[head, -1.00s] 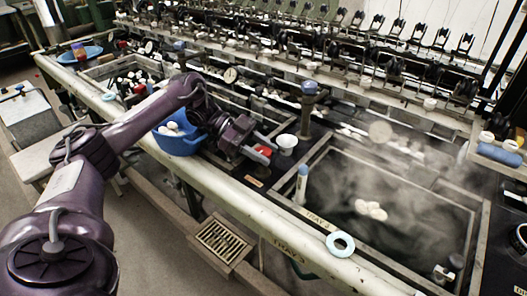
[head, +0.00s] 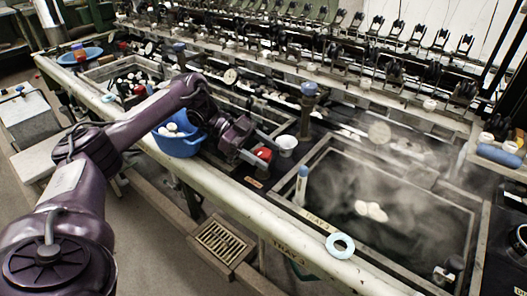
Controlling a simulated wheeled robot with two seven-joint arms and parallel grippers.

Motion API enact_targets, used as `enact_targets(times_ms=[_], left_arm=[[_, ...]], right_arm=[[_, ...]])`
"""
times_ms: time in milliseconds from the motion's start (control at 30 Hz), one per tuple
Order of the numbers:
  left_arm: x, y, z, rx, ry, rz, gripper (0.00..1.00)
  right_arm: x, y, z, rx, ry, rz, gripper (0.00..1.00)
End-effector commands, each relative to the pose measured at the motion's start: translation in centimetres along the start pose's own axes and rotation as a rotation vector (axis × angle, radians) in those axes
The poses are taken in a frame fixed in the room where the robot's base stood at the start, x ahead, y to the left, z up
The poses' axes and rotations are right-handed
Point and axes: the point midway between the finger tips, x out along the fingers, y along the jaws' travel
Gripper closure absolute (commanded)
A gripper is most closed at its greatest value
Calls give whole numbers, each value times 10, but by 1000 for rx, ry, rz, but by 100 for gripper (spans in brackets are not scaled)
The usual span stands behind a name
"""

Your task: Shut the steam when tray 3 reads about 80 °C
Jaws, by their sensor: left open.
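The tray 3 basin (head: 313,162) is at the right in the head view, with its label on the front edge. A red knob (head: 263,154) sits left of the basin. My left gripper (head: 261,156) is open, with its fingers around the knob; contact is unclear. My right gripper is not in view.
A blue bowl of cocoons (head: 179,142) is left of my gripper. A pale ring (head: 340,245) lies on the front rail. A blue-capped post (head: 308,105) stands behind the cup.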

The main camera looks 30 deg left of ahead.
Motion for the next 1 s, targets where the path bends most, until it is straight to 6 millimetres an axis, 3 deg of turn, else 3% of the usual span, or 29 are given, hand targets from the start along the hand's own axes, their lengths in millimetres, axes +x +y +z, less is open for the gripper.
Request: enact_targets(times_ms=[633, 1000], left_arm=[[1, 2, 2, -26, 0, -52, 38], [0, 1, -1, -69, -1, -156, 38]], right_arm=[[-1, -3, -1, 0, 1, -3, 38], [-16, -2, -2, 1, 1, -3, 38]])
